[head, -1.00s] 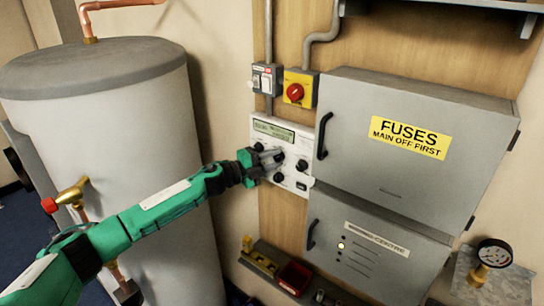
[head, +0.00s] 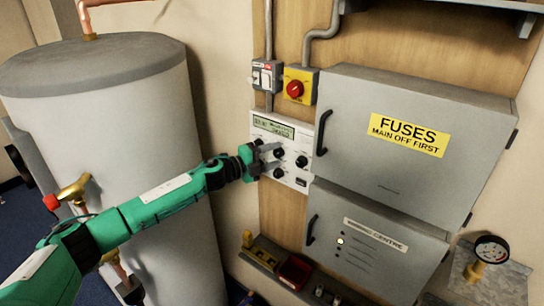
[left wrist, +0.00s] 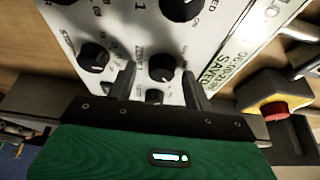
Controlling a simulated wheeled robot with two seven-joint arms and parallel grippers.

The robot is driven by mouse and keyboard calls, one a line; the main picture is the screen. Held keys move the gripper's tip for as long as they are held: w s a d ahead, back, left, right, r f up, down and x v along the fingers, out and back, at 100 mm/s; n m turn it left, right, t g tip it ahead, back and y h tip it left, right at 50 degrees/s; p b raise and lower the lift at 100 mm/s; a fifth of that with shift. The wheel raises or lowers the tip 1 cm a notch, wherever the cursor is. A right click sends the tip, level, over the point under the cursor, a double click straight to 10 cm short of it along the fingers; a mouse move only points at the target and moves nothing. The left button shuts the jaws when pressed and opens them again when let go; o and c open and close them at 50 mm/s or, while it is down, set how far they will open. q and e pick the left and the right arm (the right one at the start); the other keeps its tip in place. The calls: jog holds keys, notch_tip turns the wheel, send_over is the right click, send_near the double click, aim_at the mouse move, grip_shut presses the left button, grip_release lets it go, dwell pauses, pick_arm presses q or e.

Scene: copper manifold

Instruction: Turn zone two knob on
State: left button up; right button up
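A white control panel (head: 285,135) with a small green display (head: 273,127) is on the wooden wall board. Several black knobs are on it, including one at the right (head: 301,161) and one lower down (head: 278,172). My left gripper (head: 268,154) is at the panel's left side and hides part of it. In the left wrist view its two fingers (left wrist: 159,85) are apart, with a black knob (left wrist: 162,68) between or just beyond them. Contact cannot be told. A label by that knob starts with "ZONE", but its number is unclear. My right gripper is not in view.
A grey fuse cabinet (head: 405,125) with a black handle stands close to the panel's right. Above are a red rotary switch (head: 294,90) and a grey switch box (head: 266,75). A large grey tank (head: 100,110) stands left. A shelf with small parts (head: 268,258) is below.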

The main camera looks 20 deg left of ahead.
pick_arm(q)
jog(key=shift+s+a+f+b, duration=0.1)
jog(key=shift+s+a+b, duration=0.2)
jog(key=shift+a, duration=0.05)
jog(key=b+v, duration=0.6)
jog(key=v, duration=0.6)
jog(key=shift+s+a, duration=0.25)
jog(key=shift+s, duration=0.1)
